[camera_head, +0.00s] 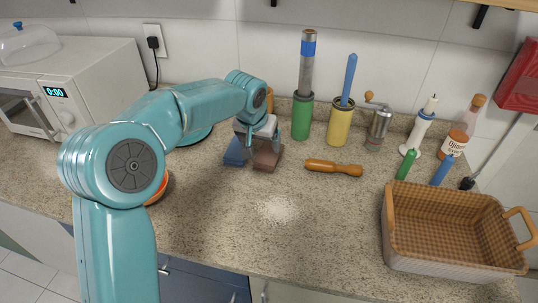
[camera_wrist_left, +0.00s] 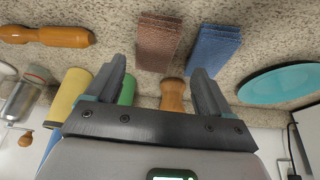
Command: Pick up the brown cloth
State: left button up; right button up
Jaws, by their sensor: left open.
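The brown cloth (camera_head: 267,159) lies folded on the speckled counter, just under my left gripper, and its back part is hidden by the gripper in the head view. In the left wrist view the brown cloth (camera_wrist_left: 158,42) shows as a ridged brown block ahead of the fingers, nearer the left finger. My left gripper (camera_head: 259,138) is open and empty above the cloths; its spread fingers (camera_wrist_left: 160,78) do not enclose the brown cloth. My right gripper is not in view.
A blue cloth (camera_head: 235,153) lies close beside the brown one. A wooden rolling-pin-like tool (camera_head: 333,168) lies to the right. Green (camera_head: 302,118) and yellow (camera_head: 339,125) holders stand behind. A basket (camera_head: 450,262) is at front right. White powder (camera_head: 278,209) covers part of the open counter in front.

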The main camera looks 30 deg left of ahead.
aim_at(267, 156)
pick_arm(q)
jog(key=p+x, duration=0.1)
jog(key=x, duration=0.8)
jog(key=shift+w+d, duration=0.1)
jog(key=shift+d, duration=0.05)
jog(key=shift+d+r, duration=0.1)
jog(key=shift+r, duration=0.05)
jog(key=shift+c, duration=0.3)
jog(key=c, duration=0.7)
